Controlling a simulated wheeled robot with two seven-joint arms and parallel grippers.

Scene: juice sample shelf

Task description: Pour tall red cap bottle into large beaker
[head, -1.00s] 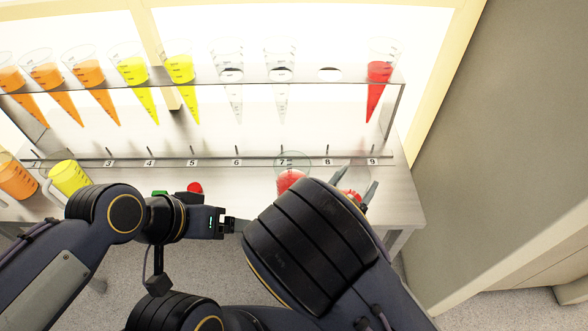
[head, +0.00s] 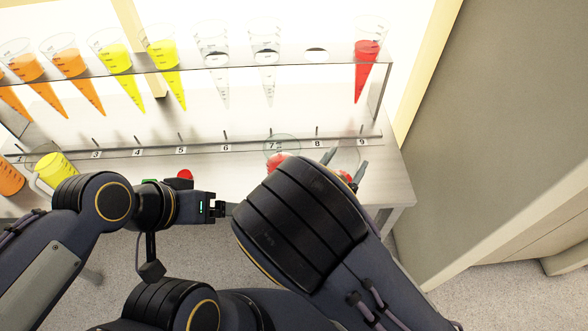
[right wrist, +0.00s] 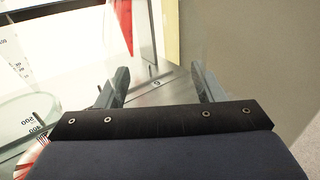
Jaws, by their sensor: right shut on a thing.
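The large beaker (head: 278,162) appears to be the wide clear vessel with red contents below number 7; my right arm hides its lower part. My right gripper (head: 346,167) is shut on a clear vessel with red in it (head: 345,176), right of the beaker. I cannot tell whether this is the tall red cap bottle. In the right wrist view the fingers (right wrist: 161,85) stand apart around clear glass, and the beaker rim (right wrist: 38,118) shows at left. A red round top (head: 185,174) shows behind my left gripper (head: 220,208), which holds nothing I can see.
A rack (head: 250,60) holds several cones of orange, yellow and red liquid, and two clear ones. A yellow beaker (head: 57,168) and an orange one (head: 8,181) stand at the left. The bench ends at the right (head: 398,190), near a grey wall (head: 490,140).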

